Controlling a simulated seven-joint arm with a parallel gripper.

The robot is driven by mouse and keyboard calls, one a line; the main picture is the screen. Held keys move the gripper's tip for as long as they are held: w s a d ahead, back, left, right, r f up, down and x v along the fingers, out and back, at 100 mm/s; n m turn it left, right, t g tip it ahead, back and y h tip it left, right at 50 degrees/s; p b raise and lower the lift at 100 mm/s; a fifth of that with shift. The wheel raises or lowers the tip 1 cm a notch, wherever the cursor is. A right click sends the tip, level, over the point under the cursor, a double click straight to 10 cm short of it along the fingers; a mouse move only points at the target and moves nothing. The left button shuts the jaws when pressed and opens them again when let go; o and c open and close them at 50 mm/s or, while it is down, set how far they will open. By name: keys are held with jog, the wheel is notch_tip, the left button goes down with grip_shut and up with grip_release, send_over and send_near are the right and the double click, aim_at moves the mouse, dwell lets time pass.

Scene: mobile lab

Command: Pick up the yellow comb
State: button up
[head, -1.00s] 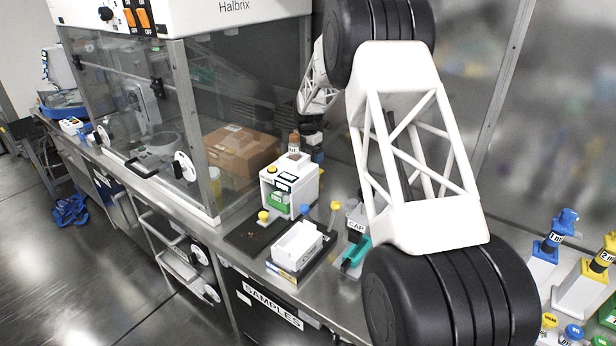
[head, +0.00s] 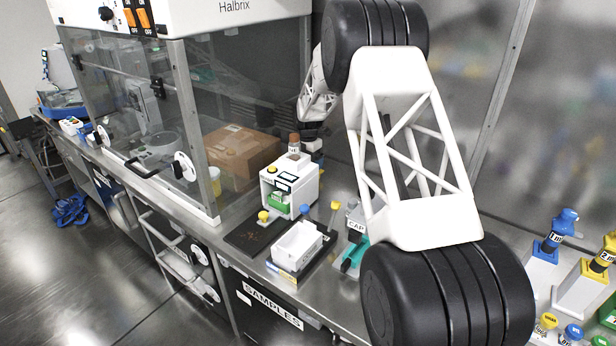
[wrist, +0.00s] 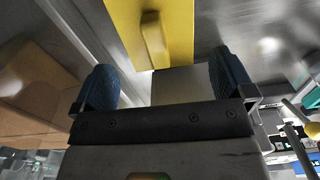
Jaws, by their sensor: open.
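In the wrist view, a flat yellow piece (wrist: 172,25) with a raised yellow bar on its face lies just beyond my fingertips. It may be the yellow comb, but no teeth show and the top of the frame cuts it off. My gripper (wrist: 165,78) is open, its two blue-padded fingers apart on either side of a pale grey surface. Nothing is clearly held between them. In the head view my gripper is mostly hidden behind the white device and bottle, and I cannot make out a comb.
A white device (head: 290,190) stands on the bench beside a dark tray (head: 245,238) and a white open box (head: 298,243). Blue and yellow labelled holders (head: 556,235) stand at right.

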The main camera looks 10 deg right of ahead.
jog(key=shift+f, duration=0.15)
jog(key=shift+w+f, duration=0.15)
jog(key=shift+f, duration=2.3)
jog(key=c, duration=0.7)
jog(key=shift+o, duration=0.2)
jog(key=shift+r, duration=0.1)
jog(key=shift+r, duration=4.95)
